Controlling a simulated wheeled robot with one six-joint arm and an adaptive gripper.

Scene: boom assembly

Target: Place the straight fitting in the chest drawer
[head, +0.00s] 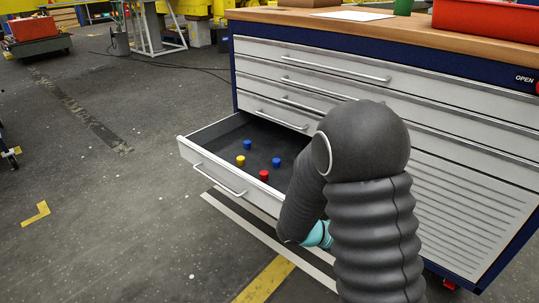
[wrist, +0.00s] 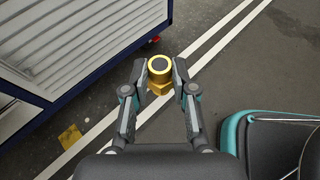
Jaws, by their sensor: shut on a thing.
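In the wrist view, my gripper (wrist: 160,77) is shut on a brass-coloured straight fitting (wrist: 159,64) with a round open end and a wider base. The gripper and fitting are over the floor beside the chest (wrist: 60,45). In the head view, the chest drawer (head: 213,131) is pulled open, low on the left of the chest (head: 440,117). In it stand two blue pieces, a yellow piece (head: 241,160) and a red piece (head: 264,175). My arm covers the drawer's right end, and the gripper and fitting are hidden behind it there.
The chest's wooden top holds a red bin (head: 488,20), a green item (head: 403,7) and a white sheet (head: 353,15). The other drawers are shut. Open floor (head: 110,200) lies left of the chest. A red-topped cart (head: 35,35) stands far left.

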